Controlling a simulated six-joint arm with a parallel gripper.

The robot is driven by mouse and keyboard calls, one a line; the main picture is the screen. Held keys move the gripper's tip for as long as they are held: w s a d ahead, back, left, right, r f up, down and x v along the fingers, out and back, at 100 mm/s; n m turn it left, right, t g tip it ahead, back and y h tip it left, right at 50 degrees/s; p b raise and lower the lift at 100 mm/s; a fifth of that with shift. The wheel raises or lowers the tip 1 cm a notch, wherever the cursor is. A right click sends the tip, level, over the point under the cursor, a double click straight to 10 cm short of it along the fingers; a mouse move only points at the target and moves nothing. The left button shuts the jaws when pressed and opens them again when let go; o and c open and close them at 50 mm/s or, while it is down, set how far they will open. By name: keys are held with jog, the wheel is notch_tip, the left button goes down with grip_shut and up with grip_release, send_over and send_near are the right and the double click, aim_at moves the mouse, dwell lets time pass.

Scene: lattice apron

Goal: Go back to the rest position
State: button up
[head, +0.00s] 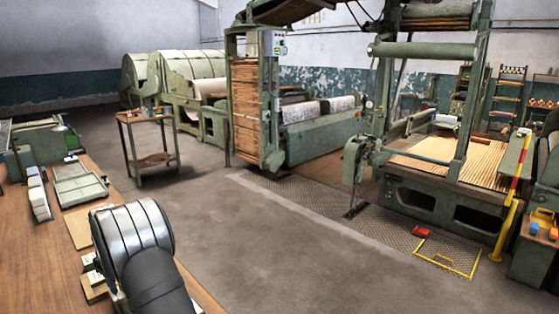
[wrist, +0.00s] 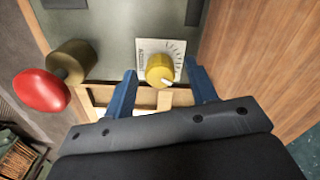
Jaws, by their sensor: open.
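My gripper (wrist: 161,75) shows in the wrist view with its two blue fingers spread apart. It is open. A yellow knob (wrist: 160,70) with a pale pointer mark appears between the fingertips, with a gap on each side. The knob sits on a white dial plate (wrist: 172,48) with tick marks, on a grey-green panel (wrist: 115,25). I cannot tell how far the fingertips are from the panel. In the head view my arm stands over the bench at lower left and hides the gripper.
A red round-headed button (wrist: 42,90) on a brass-coloured stem sticks out left of the fingers. A wooden bench (head: 45,265) carries a green frame (head: 82,190) and a green machine (head: 40,145). Open floor (head: 290,250) lies right of the bench. A small table (head: 145,115) stands beyond.

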jog(key=n, duration=0.5)
jog(key=shift+r+n, duration=0.25)
jog(key=shift+n, duration=0.05)
notch_tip(320, 180, up, 16)
jog(key=shift+r, duration=0.1)
jog(key=shift+o, duration=0.2)
dwell(1.2)
jog(key=o, duration=0.4)
jog(key=shift+c, duration=0.2)
jog(key=o, duration=0.7)
jog(key=d+r, duration=0.1)
jog(key=s+d+r+n, duration=0.2)
jog(key=d, duration=0.1)
jog(key=shift+s+r, duration=0.25)
jog(key=shift+r, duration=0.05)
jog(key=shift+c, duration=0.2)
jog(key=s+d+r+n, duration=0.5)
jog(key=s+d+n, duration=0.2)
jog(key=s+d, duration=0.15)
jog(key=shift+y, duration=0.3)
jog(key=f, duration=1)
jog(key=shift+d, duration=0.3)
